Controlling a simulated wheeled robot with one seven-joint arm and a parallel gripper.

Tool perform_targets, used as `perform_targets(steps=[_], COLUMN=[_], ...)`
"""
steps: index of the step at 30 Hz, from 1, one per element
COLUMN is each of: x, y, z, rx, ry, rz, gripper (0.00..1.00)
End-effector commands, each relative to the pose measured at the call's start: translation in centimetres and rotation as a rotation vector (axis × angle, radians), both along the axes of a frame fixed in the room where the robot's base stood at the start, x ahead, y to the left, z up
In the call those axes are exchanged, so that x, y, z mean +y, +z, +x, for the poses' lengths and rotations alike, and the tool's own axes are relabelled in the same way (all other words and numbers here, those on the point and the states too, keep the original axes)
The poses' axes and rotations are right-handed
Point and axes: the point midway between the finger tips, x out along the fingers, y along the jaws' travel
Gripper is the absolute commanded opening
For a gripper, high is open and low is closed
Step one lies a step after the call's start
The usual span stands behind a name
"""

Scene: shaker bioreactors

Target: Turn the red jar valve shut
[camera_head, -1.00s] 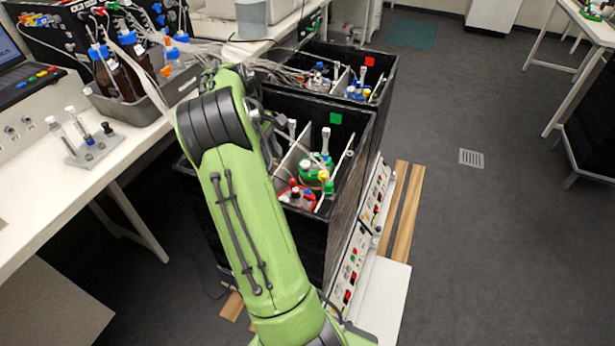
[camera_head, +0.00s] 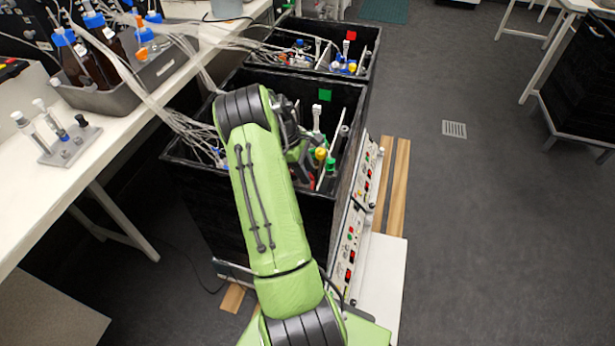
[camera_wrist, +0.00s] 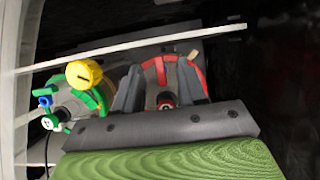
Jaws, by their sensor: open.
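The red jar (camera_wrist: 158,64), with a red collar and grey lid, shows in the wrist view between and beyond my fingers. A small dark and red round part (camera_wrist: 166,102), perhaps its valve, sits between the finger bases. My gripper (camera_wrist: 160,84) is open, one dark finger on each side of the jar's middle; I cannot tell whether they touch it. In the head view my arm hides most of the red jar, and only a bit of red (camera_head: 312,183) shows.
A pale rod (camera_wrist: 130,46) crosses beyond the jars. The black box walls (camera_head: 250,196) surround them. Tubes (camera_head: 180,125) run in from the bench.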

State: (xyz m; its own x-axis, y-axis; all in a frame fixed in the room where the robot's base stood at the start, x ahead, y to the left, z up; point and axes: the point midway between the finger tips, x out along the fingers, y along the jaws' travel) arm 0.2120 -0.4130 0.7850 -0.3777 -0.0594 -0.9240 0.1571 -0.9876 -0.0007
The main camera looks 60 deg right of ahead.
Motion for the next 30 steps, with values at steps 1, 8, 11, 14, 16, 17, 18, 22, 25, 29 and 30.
perform_targets(steps=[1,8,11,14,16,17,18,22,25,29,30], x=[0.00,-0.09,-0.09,-0.09,-0.09,-0.09,-0.09,-0.08,-0.10,-0.09,-0.08], y=[-0.67,-1.10,-1.07,-1.06,-1.05,-1.05,-1.04,-1.03,-1.02,-1.00,-0.98], z=[-0.28,-0.51,-0.50,-0.50,-0.49,-0.48,-0.48,-0.47,-0.48,-0.48,-0.48], rx=[0.001,0.000,0.000,0.000,0.000,0.000,0.000,0.000,0.000,0.000,0.001], ry=[-0.002,-0.001,-0.001,-0.001,-0.001,-0.001,-0.001,-0.001,-0.003,-0.020,-0.030], rz=[0.001,0.000,0.000,0.000,0.000,0.000,0.000,0.000,-0.001,0.001,0.000], gripper=[0.41,0.41,0.41,0.25,0.15,0.10,0.04,0.00,0.00,0.00,0.00])
